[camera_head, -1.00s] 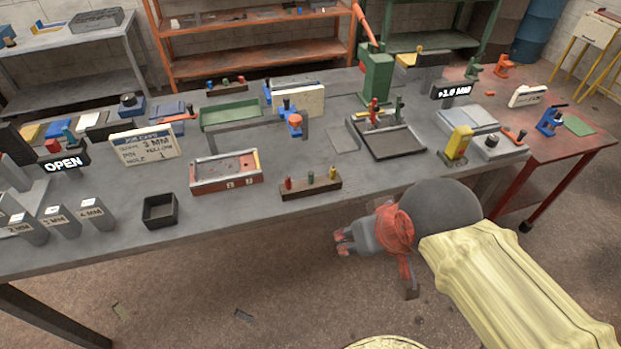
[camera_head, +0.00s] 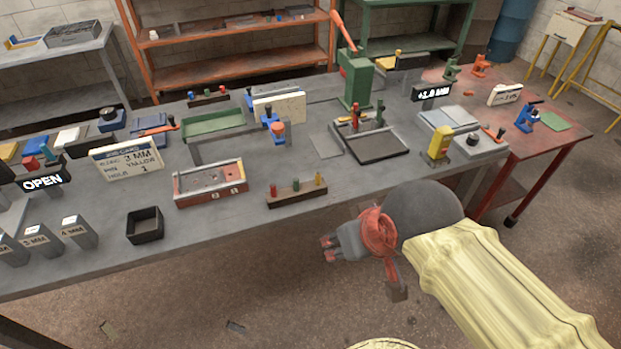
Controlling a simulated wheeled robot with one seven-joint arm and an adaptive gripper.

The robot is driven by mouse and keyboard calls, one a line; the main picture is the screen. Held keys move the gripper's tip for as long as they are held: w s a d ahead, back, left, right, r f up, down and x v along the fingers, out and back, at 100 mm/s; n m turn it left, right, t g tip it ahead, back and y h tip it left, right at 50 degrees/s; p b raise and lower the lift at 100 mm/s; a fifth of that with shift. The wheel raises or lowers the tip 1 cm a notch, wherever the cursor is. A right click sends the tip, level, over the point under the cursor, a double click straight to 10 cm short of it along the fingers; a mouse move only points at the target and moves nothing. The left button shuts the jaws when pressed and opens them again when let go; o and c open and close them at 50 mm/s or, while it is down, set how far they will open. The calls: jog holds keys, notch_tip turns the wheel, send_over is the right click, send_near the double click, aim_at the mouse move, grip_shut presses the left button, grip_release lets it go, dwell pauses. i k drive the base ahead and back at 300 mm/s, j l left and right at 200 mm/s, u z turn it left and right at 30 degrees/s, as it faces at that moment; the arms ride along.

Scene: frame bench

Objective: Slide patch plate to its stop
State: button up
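My gripper (camera_head: 328,249) hangs in the air in front of the bench's near edge, empty, with its small red-tipped fingers apart. No part is labelled as the patch plate. A thin flat grey plate (camera_head: 325,143) lies on the bench left of the black-rimmed tray, but I cannot tell whether it is the patch plate. My gripper is below and right of this block, touching nothing.
The grey bench (camera_head: 230,228) has bare room along its front edge. A green lever press (camera_head: 356,83) stands behind the black-rimmed tray (camera_head: 385,153). A small black bin (camera_head: 145,226), a sign card (camera_head: 127,159) and an OPEN sign (camera_head: 43,182) are at left. A red side table (camera_head: 540,143) adjoins at right.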

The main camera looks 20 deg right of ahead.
aim_at(185, 184)
jog(key=i+j+z, duration=0.1)
jog(key=j, duration=0.2)
jog(key=i+j+z, duration=0.1)
jog(key=i+j, duration=0.3)
jog(key=j, duration=0.3)
jog(key=i+j+z, duration=0.15)
jog(key=j, duration=0.2)
jog(key=i+j+z, duration=0.1)
jog(key=j, duration=0.25)
jog(key=i+j+z, duration=0.1)
jog(key=j, duration=0.25)
